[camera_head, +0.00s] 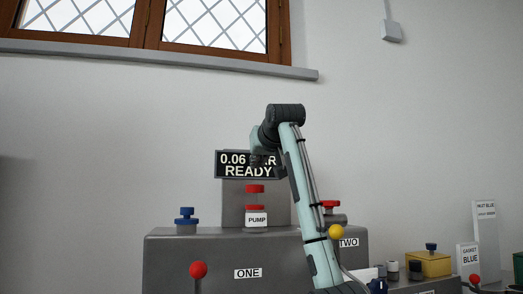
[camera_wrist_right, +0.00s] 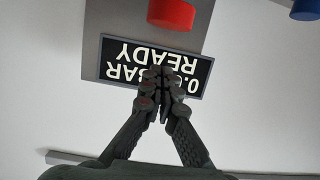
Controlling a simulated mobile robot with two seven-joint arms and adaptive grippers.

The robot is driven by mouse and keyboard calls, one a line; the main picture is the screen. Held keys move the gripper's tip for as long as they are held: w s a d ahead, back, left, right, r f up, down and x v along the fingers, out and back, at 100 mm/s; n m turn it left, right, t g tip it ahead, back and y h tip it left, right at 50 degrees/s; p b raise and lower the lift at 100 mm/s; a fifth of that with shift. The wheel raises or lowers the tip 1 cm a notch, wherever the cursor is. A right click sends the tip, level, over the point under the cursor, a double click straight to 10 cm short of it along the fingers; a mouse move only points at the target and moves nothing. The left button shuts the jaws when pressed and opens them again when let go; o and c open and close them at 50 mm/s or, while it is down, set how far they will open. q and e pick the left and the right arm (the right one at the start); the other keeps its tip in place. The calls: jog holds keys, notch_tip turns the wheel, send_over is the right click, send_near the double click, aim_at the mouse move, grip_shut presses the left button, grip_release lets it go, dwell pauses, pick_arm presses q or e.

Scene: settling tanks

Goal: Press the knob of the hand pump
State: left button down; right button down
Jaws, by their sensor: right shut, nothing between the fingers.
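The hand pump is labelled PUMP (camera_head: 256,219) and stands on the grey cabinet. Its red knob (camera_head: 255,188) is at the top, above a red collar. The red knob (camera_wrist_right: 171,13) also shows at the top edge of the right wrist view, apart from the fingers. My right gripper (camera_head: 262,162) is above the knob, in front of the display, with a gap between them. Its fingers (camera_wrist_right: 160,76) are shut and empty, overlapping the display in the wrist view. My left gripper is not in view.
The display (camera_head: 230,171) reads READY; my wrist covers part of its number. A blue knob (camera_head: 187,214) is left of the pump, and a red-ball lever (camera_head: 198,270) stands in front. Right of my arm are a red handle (camera_head: 330,205) and a yellow box (camera_head: 430,264).

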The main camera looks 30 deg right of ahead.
aim_at(256, 189)
jog(key=f, duration=0.3)
jog(key=shift+w+d+f, duration=0.1)
jog(key=shift+w+f, duration=0.1)
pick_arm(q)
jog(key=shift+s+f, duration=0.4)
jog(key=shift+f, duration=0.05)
pick_arm(e)
jog(key=shift+f, duration=0.35)
jog(key=shift+f, duration=0.1)
